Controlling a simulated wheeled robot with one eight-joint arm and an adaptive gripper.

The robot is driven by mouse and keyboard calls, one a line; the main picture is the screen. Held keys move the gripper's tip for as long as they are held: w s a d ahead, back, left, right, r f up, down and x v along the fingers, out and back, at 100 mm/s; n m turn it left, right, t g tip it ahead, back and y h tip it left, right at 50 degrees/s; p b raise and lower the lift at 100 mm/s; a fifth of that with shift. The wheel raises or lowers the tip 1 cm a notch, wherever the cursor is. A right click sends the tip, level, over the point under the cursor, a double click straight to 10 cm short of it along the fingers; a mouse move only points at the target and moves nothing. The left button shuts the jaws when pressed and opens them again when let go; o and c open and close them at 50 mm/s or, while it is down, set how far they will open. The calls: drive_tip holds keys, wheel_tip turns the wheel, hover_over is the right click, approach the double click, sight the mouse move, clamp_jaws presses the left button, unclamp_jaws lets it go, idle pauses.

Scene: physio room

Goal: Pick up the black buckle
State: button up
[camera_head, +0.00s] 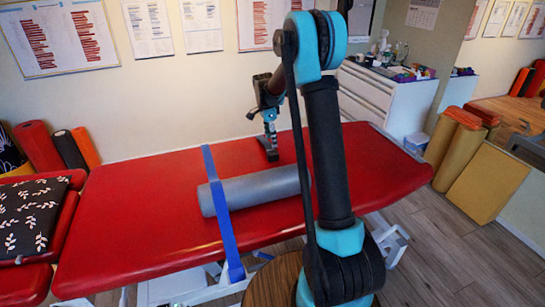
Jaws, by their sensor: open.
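I cannot make out the black buckle; it is too small to tell or hidden. A blue strap (218,205) runs across the red treatment table (130,230) and over a grey roller (255,188) that lies on it. My gripper (271,154) points down over the table, just behind the roller and to the right of the strap. It looks empty, and its fingertips are small and dark here. My arm blocks the view of the roller's right end and part of the table.
A black patterned cushion (32,215) lies on red padding at the left. Rolled mats (70,150) stand behind it. A white cabinet (375,100) with small items is behind the table at the right. Tan bolsters (453,145) stand further right. Most of the table's left half is clear.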

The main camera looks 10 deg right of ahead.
sight(272, 151)
drive_tip(key=f, duration=0.8)
drive_tip(key=shift+d+f, duration=0.2)
drive_tip(key=shift+d, duration=0.1)
drive_tip(key=c, duration=1.3)
drive_tip(key=shift+r, duration=0.15)
